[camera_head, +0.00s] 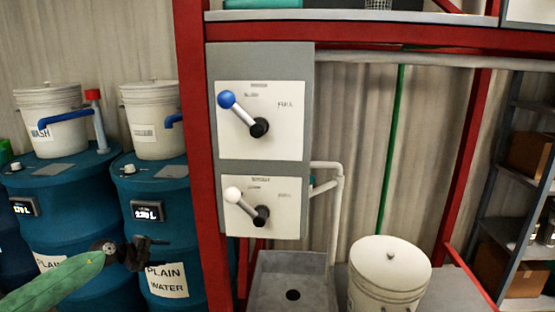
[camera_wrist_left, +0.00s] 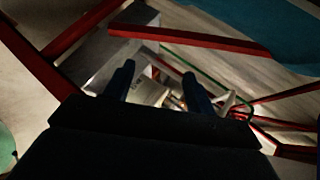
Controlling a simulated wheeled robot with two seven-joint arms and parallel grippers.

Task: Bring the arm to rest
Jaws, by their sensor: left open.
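My left arm comes in from the lower left in the head view, in a green sleeve (camera_head: 55,288). Its dark left gripper (camera_head: 152,250) is in front of the blue drum labelled PLAIN WATER (camera_head: 167,280). In the left wrist view the two fingers of this gripper (camera_wrist_left: 159,73) stand apart with nothing held between them. My right gripper is not in view.
A grey panel (camera_head: 260,168) carries a blue-knobbed lever (camera_head: 227,100) and a white-knobbed lever (camera_head: 233,194). Red frame posts (camera_head: 197,150) stand beside it. A grey sink (camera_head: 290,270) and white lidded bucket (camera_head: 390,270) are below. Shelving (camera_head: 513,170) stands at right.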

